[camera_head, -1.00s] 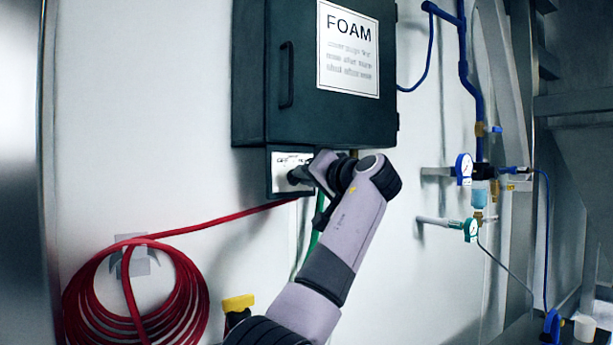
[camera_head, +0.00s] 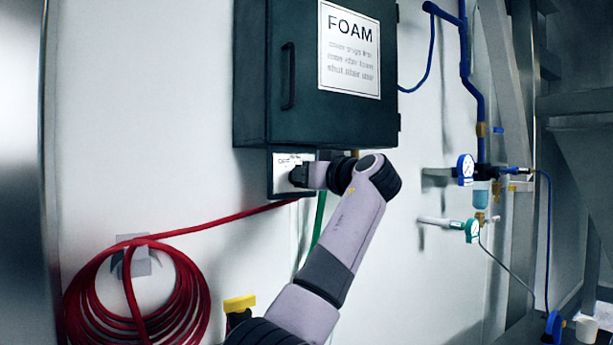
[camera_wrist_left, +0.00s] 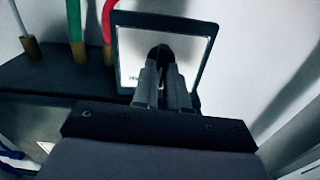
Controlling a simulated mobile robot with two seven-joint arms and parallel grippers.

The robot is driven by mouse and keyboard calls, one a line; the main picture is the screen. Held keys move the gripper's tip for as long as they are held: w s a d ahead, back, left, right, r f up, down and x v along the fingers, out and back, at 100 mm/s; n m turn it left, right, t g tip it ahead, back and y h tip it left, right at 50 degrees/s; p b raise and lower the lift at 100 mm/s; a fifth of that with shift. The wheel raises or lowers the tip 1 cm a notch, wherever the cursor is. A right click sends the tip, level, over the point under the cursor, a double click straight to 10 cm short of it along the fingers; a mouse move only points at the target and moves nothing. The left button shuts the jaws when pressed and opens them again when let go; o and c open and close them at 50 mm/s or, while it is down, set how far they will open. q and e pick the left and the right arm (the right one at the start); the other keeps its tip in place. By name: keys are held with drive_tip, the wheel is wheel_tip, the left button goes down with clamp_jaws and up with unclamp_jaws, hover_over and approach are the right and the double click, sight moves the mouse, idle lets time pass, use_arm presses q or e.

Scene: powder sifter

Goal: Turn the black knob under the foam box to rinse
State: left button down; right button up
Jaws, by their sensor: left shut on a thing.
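The dark foam box (camera_head: 330,120) hangs on the white wall with a FOAM label (camera_head: 349,48) on its door. Under its left part is a small panel with a white plate (camera_head: 284,161). My left gripper (camera_head: 300,175) is at this plate, shut on the black knob, which it mostly hides in the head view. In the left wrist view, the two fingers of my left gripper (camera_wrist_left: 163,82) close around the dark knob (camera_wrist_left: 160,54) in front of the plate (camera_wrist_left: 187,48). The knob's pointer direction cannot be made out. My right gripper is not in view.
A red hose (camera_head: 225,219) runs from under the panel to a coil on the wall at the left. A green hose (camera_head: 319,218) hangs behind my left arm. Blue pipes and gauges (camera_head: 465,169) are at the right. The wall between is clear.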

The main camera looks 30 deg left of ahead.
use_arm(q)
drive_tip(key=shift+n, duration=0.4)
drive_tip(key=c, duration=1.2)
unclamp_jaws()
drive_tip(key=shift+o, duration=0.2)
drive_tip(key=shift+d, duration=0.15)
drive_tip(key=b+v, duration=0.2)
drive_tip(key=v, duration=0.5)
